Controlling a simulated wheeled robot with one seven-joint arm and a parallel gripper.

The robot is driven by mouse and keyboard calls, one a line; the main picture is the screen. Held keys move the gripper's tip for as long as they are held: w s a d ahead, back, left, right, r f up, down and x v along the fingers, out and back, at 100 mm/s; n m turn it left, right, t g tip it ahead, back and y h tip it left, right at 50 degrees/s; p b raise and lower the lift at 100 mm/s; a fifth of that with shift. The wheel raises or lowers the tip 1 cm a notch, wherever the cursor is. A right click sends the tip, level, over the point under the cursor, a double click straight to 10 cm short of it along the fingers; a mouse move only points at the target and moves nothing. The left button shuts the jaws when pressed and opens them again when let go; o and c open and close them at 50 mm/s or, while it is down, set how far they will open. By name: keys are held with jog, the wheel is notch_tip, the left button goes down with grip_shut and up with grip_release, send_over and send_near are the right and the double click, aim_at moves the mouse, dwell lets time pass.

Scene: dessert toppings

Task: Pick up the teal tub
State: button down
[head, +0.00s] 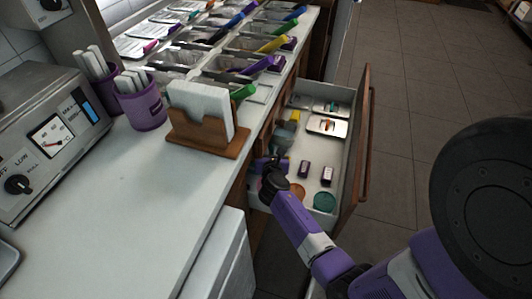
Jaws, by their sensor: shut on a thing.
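A round teal tub (325,202) sits in the near right part of the open drawer, its top showing. My gripper (263,164) is inside the drawer at its left side, to the left of the teal tub and apart from it. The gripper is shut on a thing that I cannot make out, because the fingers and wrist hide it.
The counter (120,215) at left carries a napkin holder (208,135) and a purple cup (141,108). Floor is clear at right.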

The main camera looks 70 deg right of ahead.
jog(key=shift+s+r, duration=0.2)
jog(key=s+r+p, duration=0.3)
jog(key=s+p, duration=0.1)
jog(key=s, duration=0.2)
jog(key=s+d+r+p, duration=0.1)
jog(key=s+r+p, duration=0.3)
jog(key=s, duration=0.3)
jog(key=shift+s+r+p, duration=0.2)
jog(key=shift+r+p, duration=0.1)
jog(key=shift+p, duration=0.1)
jog(key=shift+d, duration=0.15)
